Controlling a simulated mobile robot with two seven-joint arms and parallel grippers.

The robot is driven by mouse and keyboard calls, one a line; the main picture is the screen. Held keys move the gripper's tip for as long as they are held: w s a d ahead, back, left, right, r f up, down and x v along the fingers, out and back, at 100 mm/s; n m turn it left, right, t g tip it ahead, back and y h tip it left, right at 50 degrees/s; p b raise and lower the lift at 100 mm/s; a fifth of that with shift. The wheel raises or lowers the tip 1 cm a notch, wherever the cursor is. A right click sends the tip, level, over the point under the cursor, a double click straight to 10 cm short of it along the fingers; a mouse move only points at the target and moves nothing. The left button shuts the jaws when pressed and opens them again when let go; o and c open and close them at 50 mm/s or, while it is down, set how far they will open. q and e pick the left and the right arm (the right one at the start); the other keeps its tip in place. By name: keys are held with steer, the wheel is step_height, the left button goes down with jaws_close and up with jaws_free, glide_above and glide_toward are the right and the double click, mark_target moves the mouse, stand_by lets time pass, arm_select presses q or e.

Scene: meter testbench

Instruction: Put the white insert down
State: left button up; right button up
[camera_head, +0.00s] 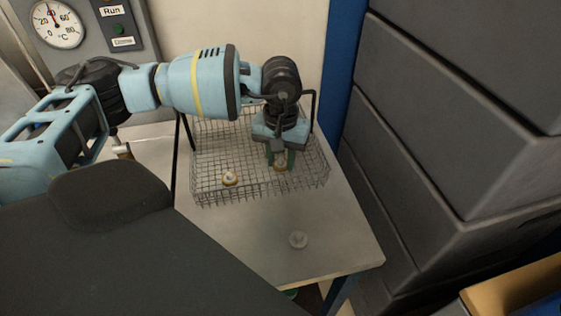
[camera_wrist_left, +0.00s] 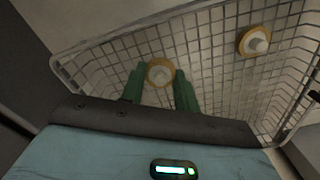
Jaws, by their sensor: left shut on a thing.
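My left gripper (camera_head: 280,162) reaches down into the wire basket (camera_head: 205,192), toward its right end. Its two green fingers are shut on a small round piece with a white middle and a brass-coloured rim, the white insert (camera_head: 281,168). In the left wrist view the white insert (camera_wrist_left: 160,73) shows between the green fingertips (camera_wrist_left: 160,82), over the basket mesh. I cannot tell whether it touches the basket floor. A similar white and brass piece (camera_head: 230,179) stands apart in the basket; it also shows in the left wrist view (camera_wrist_left: 254,42). My right gripper is out of view.
The basket stands on a light metal table (camera_head: 335,235). Dark stacked cases (camera_head: 430,130) rise close on the right. A panel with a temperature dial (camera_head: 57,24) is at the back left.

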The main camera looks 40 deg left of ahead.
mark_target(281, 159)
arm_select(q)
steer(key=shift+f, duration=0.85)
steer(key=shift+f, duration=0.25)
steer(key=o, duration=1)
steer(key=shift+c, duration=0.2)
steer(key=shift+r, duration=0.15)
step_height(281, 159, up, 12)
steer(key=shift+r, duration=0.1)
